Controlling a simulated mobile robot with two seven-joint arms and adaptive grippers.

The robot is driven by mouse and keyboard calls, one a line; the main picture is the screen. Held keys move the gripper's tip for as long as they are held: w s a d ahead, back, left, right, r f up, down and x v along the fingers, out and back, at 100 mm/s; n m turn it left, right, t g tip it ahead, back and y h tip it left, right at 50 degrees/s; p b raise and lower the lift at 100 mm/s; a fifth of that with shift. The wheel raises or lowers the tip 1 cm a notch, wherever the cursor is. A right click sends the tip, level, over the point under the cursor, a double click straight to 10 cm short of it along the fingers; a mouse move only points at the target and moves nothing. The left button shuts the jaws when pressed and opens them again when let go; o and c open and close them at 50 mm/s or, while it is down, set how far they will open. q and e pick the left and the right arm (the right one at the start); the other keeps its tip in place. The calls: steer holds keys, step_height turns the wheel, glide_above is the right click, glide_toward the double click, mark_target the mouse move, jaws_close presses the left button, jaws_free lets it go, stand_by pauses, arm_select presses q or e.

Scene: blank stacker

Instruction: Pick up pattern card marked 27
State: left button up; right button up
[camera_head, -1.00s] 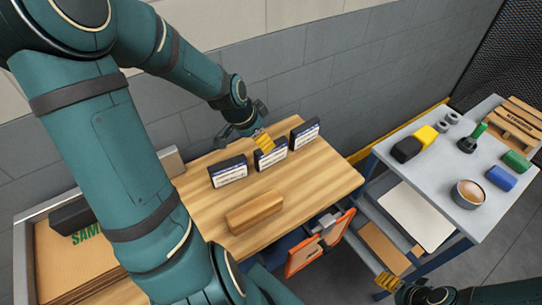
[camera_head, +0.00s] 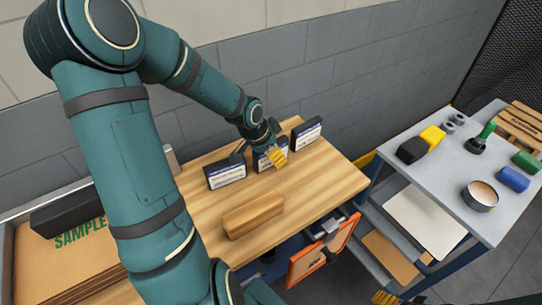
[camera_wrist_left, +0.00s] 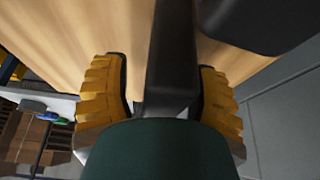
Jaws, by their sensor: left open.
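Three dark card holders with white printed faces stand in a row at the back of the wooden table: the left one (camera_head: 226,175), the middle one (camera_head: 262,161), partly behind my gripper, and the right one (camera_head: 307,135). The print is too small to tell which is marked 27. My left gripper (camera_head: 277,157) is open at the middle holder. In the left wrist view its two yellow fingers (camera_wrist_left: 160,95) stand on either side of a black upright shape (camera_wrist_left: 173,55); contact cannot be told. My right gripper (camera_head: 385,298) barely shows at the bottom edge.
A wooden block (camera_head: 253,215) lies on the wooden table (camera_head: 325,180). An orange-framed panel (camera_head: 308,262) hangs at its front. A grey cart (camera_head: 460,160) at right bears a bowl (camera_head: 480,195) and coloured blocks. A carton marked SAMPLE (camera_head: 55,265) is at left.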

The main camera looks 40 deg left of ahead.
arm_select(q)
jaws_close()
stand_by(0.3)
